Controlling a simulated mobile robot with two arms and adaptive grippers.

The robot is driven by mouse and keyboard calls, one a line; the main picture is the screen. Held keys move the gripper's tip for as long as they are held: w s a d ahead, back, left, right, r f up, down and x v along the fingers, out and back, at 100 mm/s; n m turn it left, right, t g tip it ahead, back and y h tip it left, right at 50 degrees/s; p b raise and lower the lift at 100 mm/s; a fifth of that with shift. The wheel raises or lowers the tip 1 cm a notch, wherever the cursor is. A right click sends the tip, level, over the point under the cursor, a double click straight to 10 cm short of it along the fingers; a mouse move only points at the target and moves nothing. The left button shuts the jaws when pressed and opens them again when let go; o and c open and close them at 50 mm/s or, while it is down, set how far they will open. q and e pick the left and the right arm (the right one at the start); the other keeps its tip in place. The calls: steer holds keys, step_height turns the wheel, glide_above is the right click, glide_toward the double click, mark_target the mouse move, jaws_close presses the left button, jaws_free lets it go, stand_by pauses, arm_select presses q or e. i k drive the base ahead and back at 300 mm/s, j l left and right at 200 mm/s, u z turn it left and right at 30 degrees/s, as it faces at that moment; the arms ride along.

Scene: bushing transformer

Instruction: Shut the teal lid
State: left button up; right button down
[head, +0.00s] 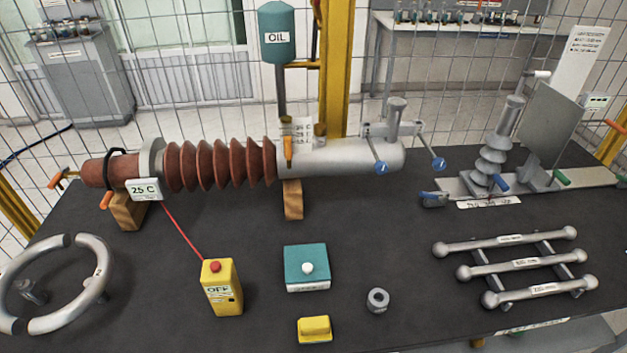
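A square teal lid (307,257) with a round white knob on top lies flat near the middle of the dark table. A pale labelled front face (308,287) shows below its front edge. I cannot tell whether the lid sits fully down on a box or whether a gap is left under it. Neither of my grippers is in view.
A yellow OFF box (221,287) stands left of the lid, a yellow block (314,329) in front. A grey nut (377,300) and a rod rack (512,266) are to the right. The ribbed brown bushing (215,164) lies behind; a split ring (97,270) is far left.

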mark_target(306, 259)
steer(key=k+l+u, duration=0.15)
steer(key=l+u, duration=0.25)
steer(key=k+l+u, duration=0.15)
steer(key=u, duration=0.25)
steer(key=k+l+u, duration=0.2)
steer(key=u, duration=0.2)
